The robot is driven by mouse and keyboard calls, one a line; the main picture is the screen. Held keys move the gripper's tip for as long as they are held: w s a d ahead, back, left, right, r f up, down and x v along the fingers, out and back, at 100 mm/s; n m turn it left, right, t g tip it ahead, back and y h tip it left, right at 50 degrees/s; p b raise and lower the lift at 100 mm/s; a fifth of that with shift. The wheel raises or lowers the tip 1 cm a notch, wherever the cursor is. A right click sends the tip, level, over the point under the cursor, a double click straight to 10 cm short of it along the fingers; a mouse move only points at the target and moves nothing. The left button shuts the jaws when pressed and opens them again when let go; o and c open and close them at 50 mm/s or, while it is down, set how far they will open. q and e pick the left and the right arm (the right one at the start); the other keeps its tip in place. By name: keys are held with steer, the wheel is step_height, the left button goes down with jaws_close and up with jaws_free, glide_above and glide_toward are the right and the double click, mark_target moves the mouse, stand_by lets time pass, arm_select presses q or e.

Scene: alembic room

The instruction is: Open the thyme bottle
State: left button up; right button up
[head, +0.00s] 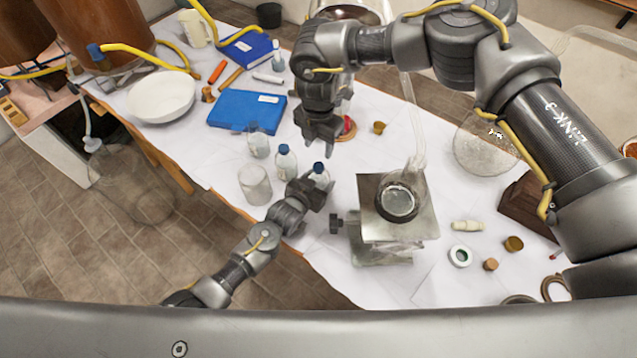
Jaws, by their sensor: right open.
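Two small bottles with blue caps stand near the table's front edge. One bottle (286,163) stands free to the left. The other blue-capped bottle (319,169) is at my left gripper (318,190), whose fingers partly cover it. I cannot tell whether these fingers are closed on it. My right gripper (319,140) points down, open and empty, just above and behind that bottle in the picture. It appears apart from the cap. The labels are too small to read, so I cannot tell which bottle is the thyme.
Clear glass beakers (254,185) stand left of the bottles. A metal lab jack (413,222) carrying a round glass vessel (396,202) stands to the right.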

mark_target(319, 166)
arm_select(q)
jaws_close()
steer(key=shift+f, duration=0.1)
arm_select(e)
steer(key=shift+f, duration=4.05)
steer(key=shift+c, duration=0.5)
